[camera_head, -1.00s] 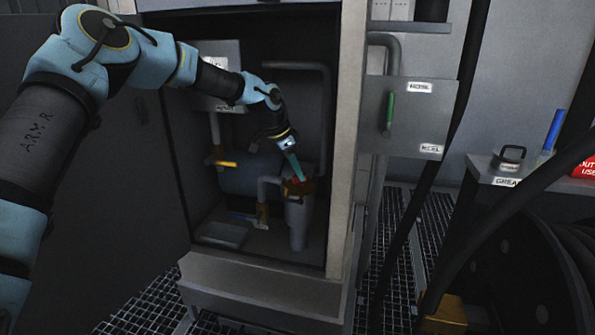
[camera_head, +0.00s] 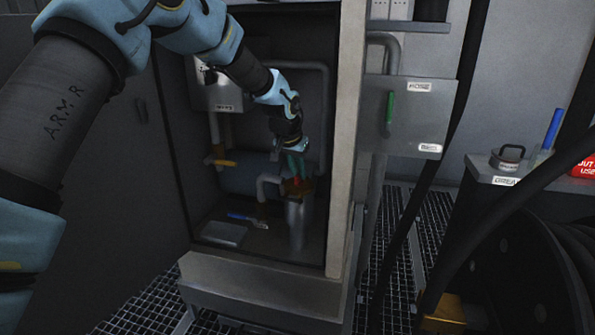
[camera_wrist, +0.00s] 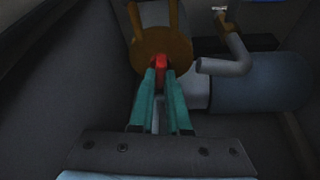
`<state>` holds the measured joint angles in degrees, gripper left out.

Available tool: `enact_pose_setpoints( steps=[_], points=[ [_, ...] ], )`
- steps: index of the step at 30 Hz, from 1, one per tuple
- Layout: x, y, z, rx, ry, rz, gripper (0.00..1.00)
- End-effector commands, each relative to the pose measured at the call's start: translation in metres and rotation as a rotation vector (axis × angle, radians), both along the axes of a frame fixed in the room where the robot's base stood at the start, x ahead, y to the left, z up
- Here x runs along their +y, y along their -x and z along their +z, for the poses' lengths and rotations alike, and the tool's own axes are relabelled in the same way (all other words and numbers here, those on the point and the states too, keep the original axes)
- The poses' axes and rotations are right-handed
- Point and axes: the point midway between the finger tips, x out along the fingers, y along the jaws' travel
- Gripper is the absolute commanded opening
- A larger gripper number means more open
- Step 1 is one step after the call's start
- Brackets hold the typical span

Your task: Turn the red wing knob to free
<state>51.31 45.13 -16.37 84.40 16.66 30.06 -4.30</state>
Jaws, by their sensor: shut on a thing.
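The red wing knob (camera_wrist: 159,62) sits on the brown round cap of the filter housing. It also shows as a small red spot in the head view (camera_head: 295,181). My gripper (camera_wrist: 160,75) has both teal fingers shut on the knob, one on each side. In the head view my gripper (camera_head: 294,172) comes down from above inside the open cabinet. The fingers hide much of the knob, and I cannot read its turn position or any mark.
The brown cap (camera_wrist: 143,50) tops a grey cylinder (camera_head: 299,222). A grey elbow pipe (camera_wrist: 232,58) runs close beside it. A blue-handled tool (camera_head: 243,217) lies on the cabinet floor.

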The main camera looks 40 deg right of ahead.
Motion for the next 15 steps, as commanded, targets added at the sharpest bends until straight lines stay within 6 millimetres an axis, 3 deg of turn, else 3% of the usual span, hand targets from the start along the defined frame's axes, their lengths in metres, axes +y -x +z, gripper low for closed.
enact_pose_setpoints(
  steps=[15],
  points=[
    [-0.0011, 0.0012, 0.0005, 0.001, 0.001, 0.214, 0.0]
  ],
)
